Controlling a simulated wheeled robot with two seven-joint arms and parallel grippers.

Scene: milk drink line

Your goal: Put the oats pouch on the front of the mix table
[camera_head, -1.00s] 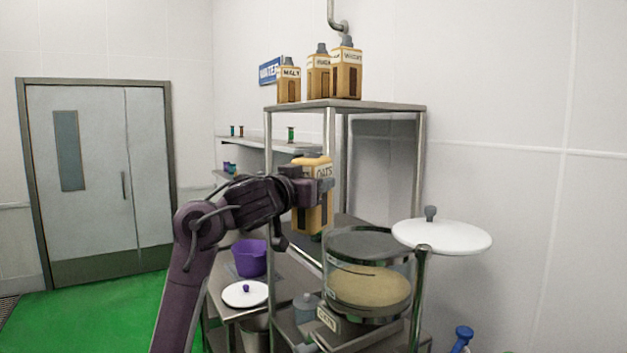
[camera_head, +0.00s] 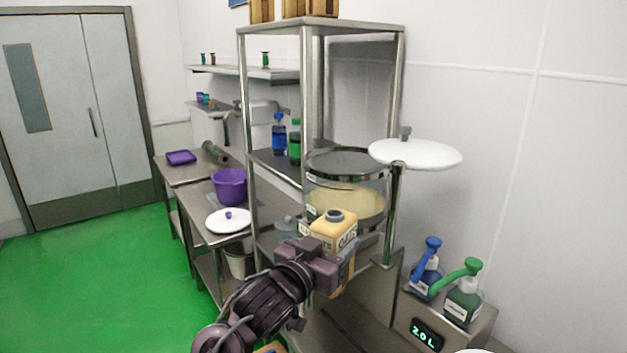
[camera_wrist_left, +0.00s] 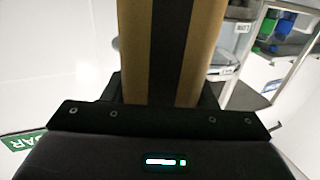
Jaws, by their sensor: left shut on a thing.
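The oats pouch (camera_head: 337,233) is yellow-tan with a grey cap and an OATS label, partly hidden by my gripper. My left gripper (camera_head: 325,264) is shut on the pouch and holds it upright in front of the glass-walled sifter drum. In the left wrist view the pouch (camera_wrist_left: 203,50) fills the middle, tan with a dark stripe, between the jaws. A steel surface (camera_head: 340,328) lies below and right of the gripper; I cannot tell whether it is the mix table. My right gripper is not in view.
The drum (camera_head: 346,203) and a white lid on a post (camera_head: 415,154) stand just behind the pouch. Blue (camera_head: 427,270) and green (camera_head: 464,300) pump bottles stand at right. A purple bowl (camera_head: 229,186) and white lid (camera_head: 228,221) sit on the left table.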

